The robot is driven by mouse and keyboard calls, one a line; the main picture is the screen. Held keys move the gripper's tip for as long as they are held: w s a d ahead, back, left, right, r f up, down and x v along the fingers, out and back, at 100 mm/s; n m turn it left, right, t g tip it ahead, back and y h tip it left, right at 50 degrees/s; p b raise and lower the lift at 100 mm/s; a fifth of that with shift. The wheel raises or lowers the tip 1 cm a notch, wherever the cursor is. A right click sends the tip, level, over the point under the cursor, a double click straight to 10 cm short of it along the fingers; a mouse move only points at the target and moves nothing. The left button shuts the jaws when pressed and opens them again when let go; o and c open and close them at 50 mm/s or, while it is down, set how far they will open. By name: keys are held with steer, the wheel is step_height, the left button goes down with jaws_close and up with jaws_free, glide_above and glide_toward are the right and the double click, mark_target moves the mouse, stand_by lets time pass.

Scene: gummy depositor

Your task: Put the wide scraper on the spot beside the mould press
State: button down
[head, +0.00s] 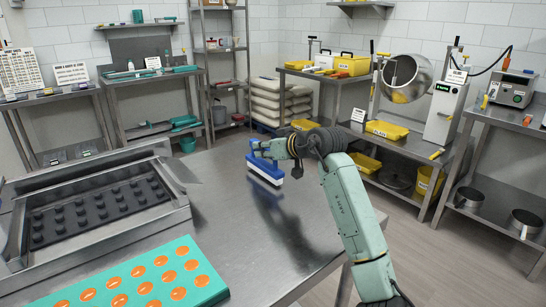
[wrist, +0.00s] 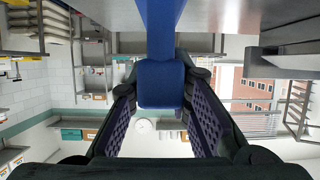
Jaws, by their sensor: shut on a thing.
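My gripper (head: 262,152) is shut on the blue handle of a wide tool with a white lower edge, which I take as the wide scraper (head: 265,172). In the wrist view the blue handle (wrist: 161,84) sits between the two purple-padded fingers. The scraper is over the bare middle of the steel table (head: 235,225); whether it touches the top is unclear. The metal frame with a dark studded mould (head: 95,208) at the left seems to be the mould press. The scraper is to its right, apart from it. No marked spot is clearly visible.
A teal tray of orange gummies (head: 135,280) lies at the table's front left. The table is clear between the press and my arm. Shelves, sacks (head: 270,100) and a bench with yellow bins (head: 387,130) stand behind.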

steer(key=shift+f, duration=0.3)
steer(key=shift+r, duration=0.1)
steer(key=shift+a, duration=0.1)
steer(key=c, duration=1.5)
jaws_free()
steer(key=shift+o, duration=0.2)
steer(key=b+v, duration=0.2)
steer(key=v, duration=1)
